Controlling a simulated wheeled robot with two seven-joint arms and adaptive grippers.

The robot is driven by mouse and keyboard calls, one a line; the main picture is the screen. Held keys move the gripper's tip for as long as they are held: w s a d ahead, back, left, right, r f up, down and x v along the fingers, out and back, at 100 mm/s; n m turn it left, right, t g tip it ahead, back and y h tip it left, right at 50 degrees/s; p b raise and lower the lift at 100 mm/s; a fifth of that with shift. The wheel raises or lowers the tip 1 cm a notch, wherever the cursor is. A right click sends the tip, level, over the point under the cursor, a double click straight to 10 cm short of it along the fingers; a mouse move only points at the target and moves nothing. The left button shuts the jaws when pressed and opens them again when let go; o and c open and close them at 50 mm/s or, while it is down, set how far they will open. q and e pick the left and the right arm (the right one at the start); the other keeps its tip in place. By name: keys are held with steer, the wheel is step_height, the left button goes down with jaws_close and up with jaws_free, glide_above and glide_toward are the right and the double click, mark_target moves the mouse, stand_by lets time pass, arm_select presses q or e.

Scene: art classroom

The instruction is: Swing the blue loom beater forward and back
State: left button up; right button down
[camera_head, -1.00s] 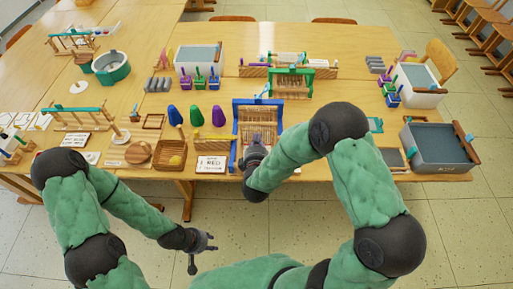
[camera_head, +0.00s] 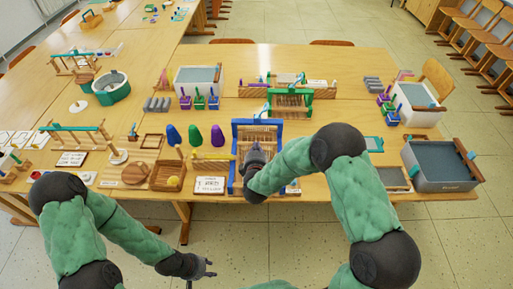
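The blue loom (camera_head: 234,170) stands at the front edge of the table, with a blue upright frame, a blue top bar and pale threads inside. Its beater cannot be told apart clearly from the rest of the frame. My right gripper (camera_head: 256,150) reaches over the front of the loom, between its blue side posts. It hides part of the threads; whether it touches the loom, and whether its fingers are open, I cannot tell. My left gripper (camera_head: 205,268) hangs empty in front of the table, low in the picture, its fingers apart.
A green loom (camera_head: 291,101) stands behind the blue one. Blue, green and purple cones (camera_head: 195,136), a wooden box (camera_head: 167,175) and a white card (camera_head: 209,185) lie to its left. A grey bin (camera_head: 440,165) stands at the right. The floor in front is clear.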

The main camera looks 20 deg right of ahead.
steer(key=w+d+f+g+y+p, duration=0.1)
steer(key=w+g+p, duration=0.3)
steer(key=p, duration=1.1)
steer(key=shift+w+d+g+p, duration=0.4)
steer(key=shift+w+d, duration=0.15)
steer(key=shift+w, duration=1.3)
steer(key=shift+r, duration=0.15)
